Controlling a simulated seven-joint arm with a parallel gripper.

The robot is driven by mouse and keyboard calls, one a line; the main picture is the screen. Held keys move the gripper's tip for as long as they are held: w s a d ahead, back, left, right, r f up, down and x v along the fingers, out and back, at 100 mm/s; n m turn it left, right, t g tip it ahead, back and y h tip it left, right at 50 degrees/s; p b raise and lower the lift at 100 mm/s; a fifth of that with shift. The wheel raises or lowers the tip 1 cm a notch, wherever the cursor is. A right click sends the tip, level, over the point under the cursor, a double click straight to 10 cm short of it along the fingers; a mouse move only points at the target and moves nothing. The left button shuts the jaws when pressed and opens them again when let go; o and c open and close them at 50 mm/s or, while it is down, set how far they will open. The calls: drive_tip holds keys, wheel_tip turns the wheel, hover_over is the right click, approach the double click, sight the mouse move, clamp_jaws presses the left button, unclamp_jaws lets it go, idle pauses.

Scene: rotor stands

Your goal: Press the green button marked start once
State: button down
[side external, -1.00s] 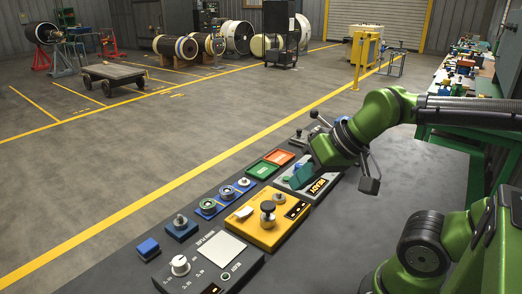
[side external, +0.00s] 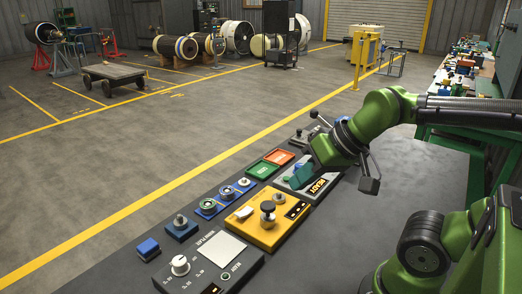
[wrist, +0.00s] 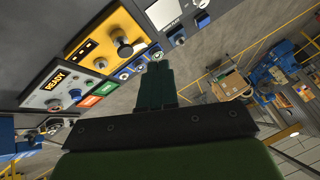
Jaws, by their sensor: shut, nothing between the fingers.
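The green button (side external: 263,170) is a flat rectangular pad on the bench, beside a similar orange-red one (side external: 279,157). Its label is too small to read. In the wrist view the closed fingertips (wrist: 157,66) appear apart from the green pad.
A grey panel with a READY display (side external: 318,186) stands beside the pads. A yellow box with a black knob (side external: 268,211), blue-based knobs (side external: 208,206) and a grey dial panel (side external: 208,262) stand nearer the camera. The dark bench right of them is clear.

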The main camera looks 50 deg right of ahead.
drive_tip(key=m+t, duration=0.2)
drive_tip(key=m, duration=1.9)
hover_over(286, 178)
drive_tip(key=s, duration=0.1)
wheel_tip(286, 178, down, 10)
drive_tip(key=shift+d, duration=0.2)
drive_tip(key=shift+f, duration=0.1)
drive_tip(key=shift+f, duration=4.3)
